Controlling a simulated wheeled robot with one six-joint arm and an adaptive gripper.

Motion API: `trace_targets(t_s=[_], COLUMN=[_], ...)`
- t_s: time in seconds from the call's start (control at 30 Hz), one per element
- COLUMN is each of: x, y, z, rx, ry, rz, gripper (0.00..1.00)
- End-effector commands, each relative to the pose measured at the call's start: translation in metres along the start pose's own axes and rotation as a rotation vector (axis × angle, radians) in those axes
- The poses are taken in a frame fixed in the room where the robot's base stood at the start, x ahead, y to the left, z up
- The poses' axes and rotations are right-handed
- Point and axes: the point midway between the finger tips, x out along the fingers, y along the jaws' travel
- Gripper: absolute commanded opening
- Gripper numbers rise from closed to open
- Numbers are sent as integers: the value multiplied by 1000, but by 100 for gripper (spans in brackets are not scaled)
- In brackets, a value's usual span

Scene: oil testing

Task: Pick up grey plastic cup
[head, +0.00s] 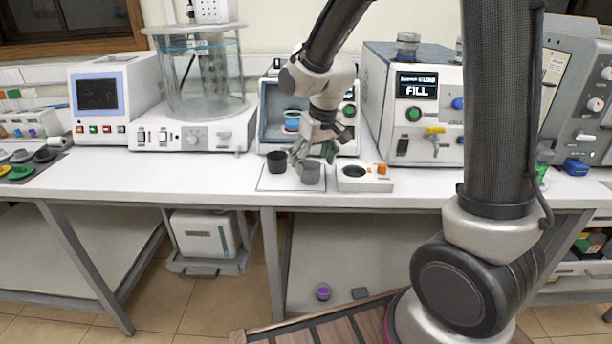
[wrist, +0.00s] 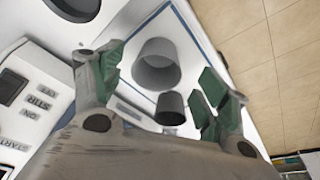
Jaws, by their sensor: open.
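The grey plastic cup (head: 310,173) stands upright on a white, blue-edged mat (head: 270,183) near the bench's front edge. In the wrist view the grey cup (wrist: 157,68) shows its open mouth between the fingertips. A darker, near-black cup (head: 277,162) stands to its left on the mat and shows below it in the wrist view (wrist: 170,108). My gripper (head: 313,157) hangs just above and behind the grey cup in the head view, its jaws open. Its green-padded fingers (wrist: 162,62) lie on either side of the cup; contact cannot be told.
A white stirrer unit (head: 347,186) with a dark well and orange knob stands right of the cup. An open-fronted chamber (head: 270,128) stands behind. A machine reading FILL (head: 416,86) is at back right. Free bench (head: 190,174) lies to the left.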

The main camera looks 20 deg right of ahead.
Motion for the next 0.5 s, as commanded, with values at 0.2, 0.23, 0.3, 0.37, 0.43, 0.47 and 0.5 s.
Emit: trace_targets(t_s=[0.2, 0.23, 0.3, 0.37, 0.43, 0.47, 0.5], x=[34, 37, 41, 42, 42, 42, 42], y=[1, 1, 1, 1, 1, 1, 1], z=[-4, -4, -4, -4, -5, -5, -4], rx=[0, 0, 0, 0, 0, 0, 0], ry=[-4, -3, -3, -1, -1, -1, -1], rz=[0, 0, 0, 0, 0, 0, 0], gripper=[75, 75, 75, 75, 75, 75, 75])
